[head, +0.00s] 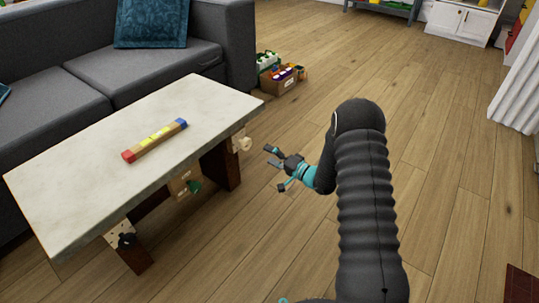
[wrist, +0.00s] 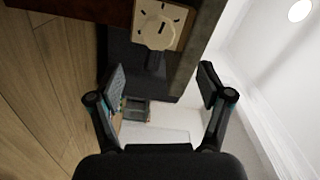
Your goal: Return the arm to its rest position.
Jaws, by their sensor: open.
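My gripper (head: 271,168) is in the head view at the middle, to the right of the coffee table's right end and apart from it. Its fingers point left toward the table. My black ribbed arm stands at the right of the gripper. In the wrist view the gripper (wrist: 160,90) has its two fingers spread wide with nothing between them.
The pale-topped coffee table (head: 75,170) bears a colored block bar (head: 155,140). A grey sofa (head: 150,72) stands behind it. A box of toys (head: 282,82) sits on the floor beyond. Wooden floor (head: 450,170) lies clear at the right.

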